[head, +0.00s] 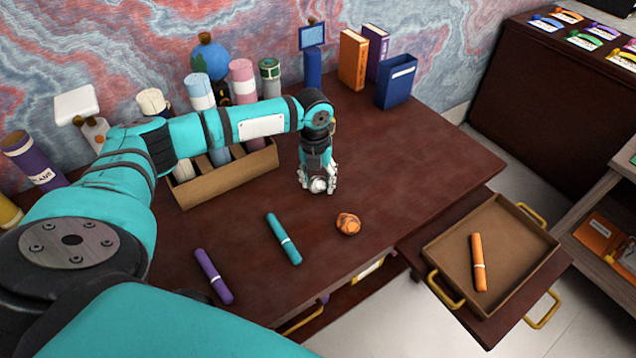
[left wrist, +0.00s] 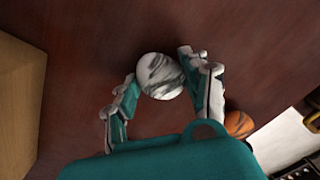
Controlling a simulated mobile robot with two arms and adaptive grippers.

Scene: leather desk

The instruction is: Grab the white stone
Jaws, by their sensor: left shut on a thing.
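The white stone, round with grey marbled streaks, shows in the left wrist view (left wrist: 160,76) between the fingers of my left gripper (left wrist: 158,84). In the head view the stone (head: 318,185) is a small pale patch, mostly hidden by the fingers. My left gripper (head: 317,184) points down at the desk and is shut on the stone. I cannot tell whether the stone still touches the desk. My right gripper is not in view.
Teal (head: 283,238) and purple (head: 213,276) markers lie on the dark desk (head: 400,170). A cardboard organizer (head: 225,180) stands left of the gripper. A tray (head: 445,250) with an orange marker (head: 478,262) is at right.

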